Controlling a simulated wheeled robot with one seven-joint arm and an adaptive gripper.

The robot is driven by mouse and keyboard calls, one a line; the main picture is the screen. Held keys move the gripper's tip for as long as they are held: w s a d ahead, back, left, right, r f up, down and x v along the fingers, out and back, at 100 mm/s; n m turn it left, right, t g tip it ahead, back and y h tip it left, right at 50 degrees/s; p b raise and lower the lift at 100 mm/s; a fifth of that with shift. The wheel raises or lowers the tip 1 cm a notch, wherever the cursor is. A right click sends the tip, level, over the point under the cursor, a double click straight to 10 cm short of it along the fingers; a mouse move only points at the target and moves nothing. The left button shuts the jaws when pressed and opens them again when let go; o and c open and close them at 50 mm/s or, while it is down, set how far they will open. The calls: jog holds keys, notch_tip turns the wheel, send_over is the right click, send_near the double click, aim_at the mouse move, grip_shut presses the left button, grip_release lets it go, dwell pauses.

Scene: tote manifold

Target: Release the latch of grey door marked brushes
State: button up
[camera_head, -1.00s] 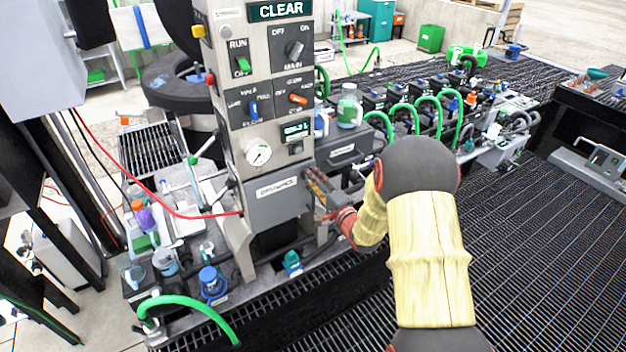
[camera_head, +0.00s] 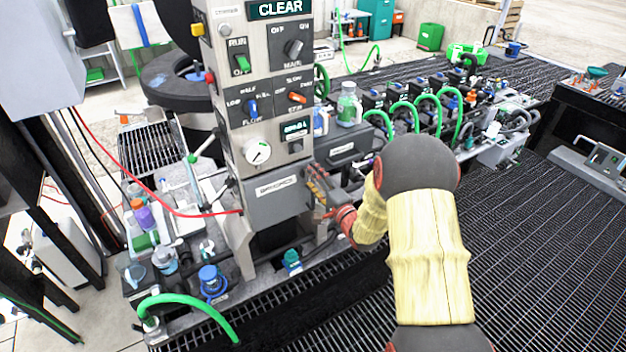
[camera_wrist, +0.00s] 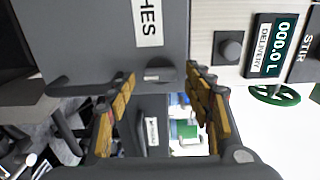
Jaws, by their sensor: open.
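The grey door (camera_head: 270,208) is on the lower front of the control column in the head view. Its white label (camera_head: 277,186) is too blurred to read there. In the wrist view the door (camera_wrist: 95,45) fills the upper left, and its label (camera_wrist: 148,20) shows the letters "HES" sideways. A small grey latch (camera_wrist: 160,74) sits at the door's edge. My gripper (camera_wrist: 161,80) is open, with one yellow-padded finger on each side of the latch. Contact cannot be told. In the head view my gripper (camera_head: 320,188) is at the door's right side, partly hidden by my arm.
A round black knob (camera_wrist: 229,48) and a delivery display (camera_wrist: 268,45) are close to the right finger in the wrist view. A red hose (camera_head: 150,187) runs to the column's left. Green hoses and bottles stand around. Black grating lies open at right.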

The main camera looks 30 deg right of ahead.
jog(key=s, duration=1.2)
jog(key=shift+d, duration=0.25)
